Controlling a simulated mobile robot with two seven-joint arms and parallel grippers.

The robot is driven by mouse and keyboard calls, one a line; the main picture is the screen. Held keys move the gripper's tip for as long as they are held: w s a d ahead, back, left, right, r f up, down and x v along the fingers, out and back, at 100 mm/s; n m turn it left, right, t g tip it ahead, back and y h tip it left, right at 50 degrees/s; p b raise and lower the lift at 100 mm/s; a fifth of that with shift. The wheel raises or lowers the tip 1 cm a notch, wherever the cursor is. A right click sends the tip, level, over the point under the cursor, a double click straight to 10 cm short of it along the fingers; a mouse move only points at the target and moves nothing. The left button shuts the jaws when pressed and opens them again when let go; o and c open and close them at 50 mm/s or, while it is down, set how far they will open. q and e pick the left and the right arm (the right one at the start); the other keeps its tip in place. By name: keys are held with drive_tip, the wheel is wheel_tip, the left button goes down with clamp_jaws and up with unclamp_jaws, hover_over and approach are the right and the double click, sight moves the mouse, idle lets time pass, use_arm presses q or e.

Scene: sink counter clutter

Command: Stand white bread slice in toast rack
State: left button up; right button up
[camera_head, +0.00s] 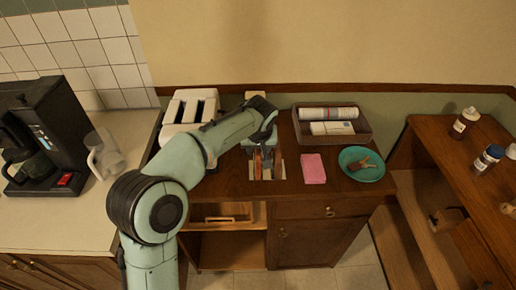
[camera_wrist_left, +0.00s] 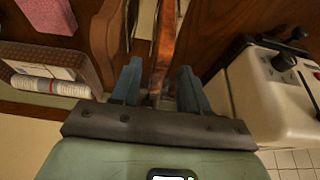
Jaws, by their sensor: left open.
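My left gripper (camera_head: 264,146) reaches down over the wooden counter from behind and is open. In the left wrist view its two blue-grey fingers (camera_wrist_left: 160,72) stand apart, with a thin reddish-brown upright thing (camera_wrist_left: 164,45) showing between and beyond them. In the head view narrow brown and pale upright pieces (camera_head: 258,165) stand close together just below the fingers, in what looks like the toast rack. The gripper partly hides them. I cannot tell which pale piece is the white bread slice, or whether a finger touches it. My right gripper is not in view.
A white toaster (camera_head: 190,112) stands left of the gripper. A brown basket (camera_head: 360,128) with packets is at the back right. A pink sponge-like block (camera_head: 313,168) and a teal plate (camera_head: 352,175) with a brown item lie right. A coffee maker (camera_head: 60,125) stands far left.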

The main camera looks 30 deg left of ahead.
use_arm(q)
drive_tip(key=v, duration=1.1)
drive_tip(key=shift+p, duration=0.4)
